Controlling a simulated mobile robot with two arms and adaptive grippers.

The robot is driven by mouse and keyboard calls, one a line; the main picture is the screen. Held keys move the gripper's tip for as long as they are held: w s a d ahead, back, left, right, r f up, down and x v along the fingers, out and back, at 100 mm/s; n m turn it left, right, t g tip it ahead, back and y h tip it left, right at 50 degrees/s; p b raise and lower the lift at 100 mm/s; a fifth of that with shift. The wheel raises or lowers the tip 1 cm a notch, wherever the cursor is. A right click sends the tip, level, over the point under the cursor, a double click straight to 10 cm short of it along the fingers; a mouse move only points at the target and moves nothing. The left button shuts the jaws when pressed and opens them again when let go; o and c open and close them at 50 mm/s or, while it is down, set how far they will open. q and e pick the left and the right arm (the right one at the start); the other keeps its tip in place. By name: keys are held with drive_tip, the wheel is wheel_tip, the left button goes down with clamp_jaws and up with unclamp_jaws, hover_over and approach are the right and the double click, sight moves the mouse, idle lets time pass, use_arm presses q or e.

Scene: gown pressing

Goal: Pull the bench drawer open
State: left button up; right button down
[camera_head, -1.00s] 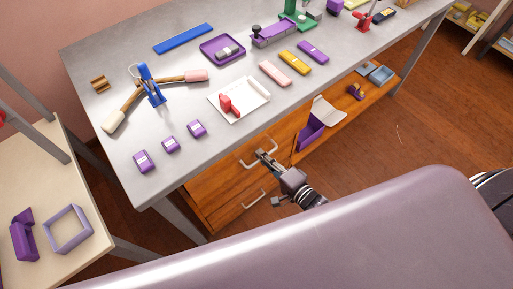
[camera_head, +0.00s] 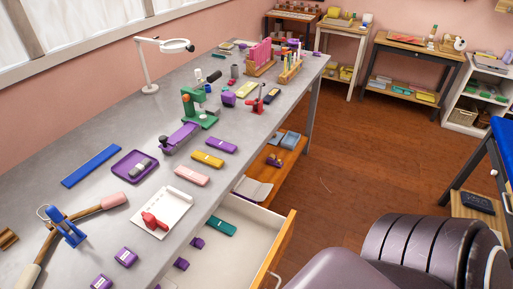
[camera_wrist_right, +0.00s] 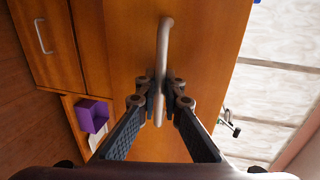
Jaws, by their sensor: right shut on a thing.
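The bench drawer (camera_head: 273,258) stands pulled out from under the grey bench top (camera_head: 103,133) in the head view. Its pale inside shows, with a teal case (camera_head: 221,226) and small purple items (camera_head: 197,243) in it. In the right wrist view the wooden drawer front (camera_wrist_right: 205,60) fills the middle, with its metal bar handle (camera_wrist_right: 164,45). My right gripper (camera_wrist_right: 160,97) is shut on this handle, one finger on each side of the bar. It is not visible in the head view. My left gripper is in neither current view.
A white tray (camera_head: 179,226) with a red item, a pink case (camera_head: 191,176) and a yellow case (camera_head: 207,159) lie on the bench near the drawer. A low wooden shelf (camera_head: 266,173) sits beyond the drawer. The floor (camera_head: 345,150) to the right is clear.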

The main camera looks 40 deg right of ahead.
drive_tip(key=shift+v, duration=0.85)
drive_tip(key=shift+f, duration=0.25)
drive_tip(key=c, duration=2.3)
unclamp_jaws()
drive_tip(key=shift+c, duration=0.2)
drive_tip(key=v, duration=1.2)
